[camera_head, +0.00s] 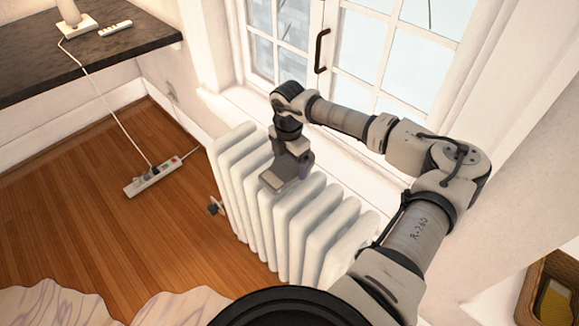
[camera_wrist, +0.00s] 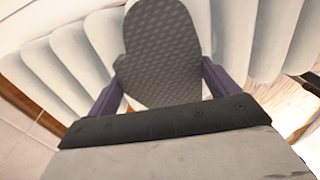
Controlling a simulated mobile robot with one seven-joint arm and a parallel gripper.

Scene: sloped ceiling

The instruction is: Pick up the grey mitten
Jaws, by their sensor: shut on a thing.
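The grey mitten (camera_wrist: 160,45) shows in the wrist view, with a textured grey surface, a rounded end away from me and a thumb bulge at its left. My gripper (camera_wrist: 162,85) has its purple fingers on either side of the mitten's near part and is shut on it. In the head view my gripper (camera_head: 291,176) is at the top of the white radiator (camera_head: 285,215), below the window. I cannot clearly tell the mitten from the gripper there. Whether the mitten still touches the radiator is also unclear.
The window (camera_head: 365,45) with a dark handle (camera_head: 321,50) is behind my arm. A dark countertop (camera_head: 60,60) is at upper left. A power strip (camera_head: 153,176) lies on the wooden floor (camera_head: 70,215). A wicker basket (camera_head: 545,292) is at lower right.

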